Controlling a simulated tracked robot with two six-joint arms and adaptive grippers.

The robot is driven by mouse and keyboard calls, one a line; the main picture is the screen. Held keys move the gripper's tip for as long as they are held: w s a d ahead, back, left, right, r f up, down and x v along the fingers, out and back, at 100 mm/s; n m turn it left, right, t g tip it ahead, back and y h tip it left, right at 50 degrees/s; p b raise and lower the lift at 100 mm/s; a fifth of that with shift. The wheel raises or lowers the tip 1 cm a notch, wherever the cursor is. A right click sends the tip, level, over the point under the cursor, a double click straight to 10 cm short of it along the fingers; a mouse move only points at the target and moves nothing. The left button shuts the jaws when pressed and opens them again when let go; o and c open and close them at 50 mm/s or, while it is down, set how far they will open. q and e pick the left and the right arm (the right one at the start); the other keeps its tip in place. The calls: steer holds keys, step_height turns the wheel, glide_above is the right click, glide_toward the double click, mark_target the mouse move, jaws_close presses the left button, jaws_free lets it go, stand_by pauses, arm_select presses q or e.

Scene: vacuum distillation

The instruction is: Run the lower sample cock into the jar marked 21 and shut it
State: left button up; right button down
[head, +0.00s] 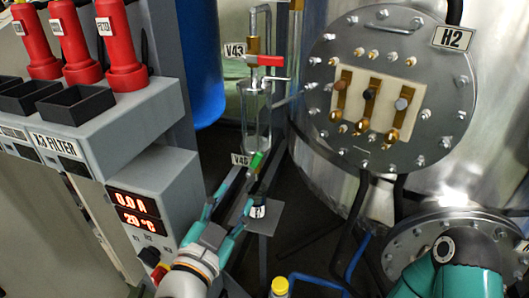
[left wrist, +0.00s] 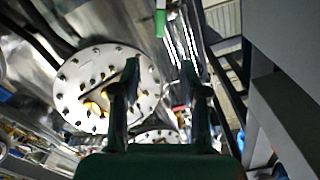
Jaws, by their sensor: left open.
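The lower sample cock has a green handle (head: 256,160) below the glass vessel (head: 256,115), beside a tag (head: 240,160) that seems to read V45. My left gripper (head: 248,178) is open around or just short of this handle; contact cannot be told. In the left wrist view a green bar (left wrist: 160,22), likely the handle, lies beyond and between the open fingertips (left wrist: 159,66). A small white label (head: 257,211) shows below the cock, above a grey stand. Its number is unreadable, and the jar is mostly hidden by my gripper. My right gripper is out of view.
A red-handled valve (head: 266,60) tagged V43 is above the vessel. The filter console (head: 165,195) stands close at left. The round H2 flange (head: 400,45) is at right. A yellow-capped item (head: 279,287) is at the bottom. My right arm shows at lower right.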

mark_target(258, 160)
arm_select(q)
steer(key=p+x, duration=0.1)
steer(key=x, duration=1.1)
steer(key=shift+w+d+f, duration=0.1)
steer(key=shift+w+f, duration=0.1)
steer(key=shift+w, duration=0.05)
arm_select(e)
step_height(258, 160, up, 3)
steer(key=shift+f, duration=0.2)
arm_select(q)
jaws_close()
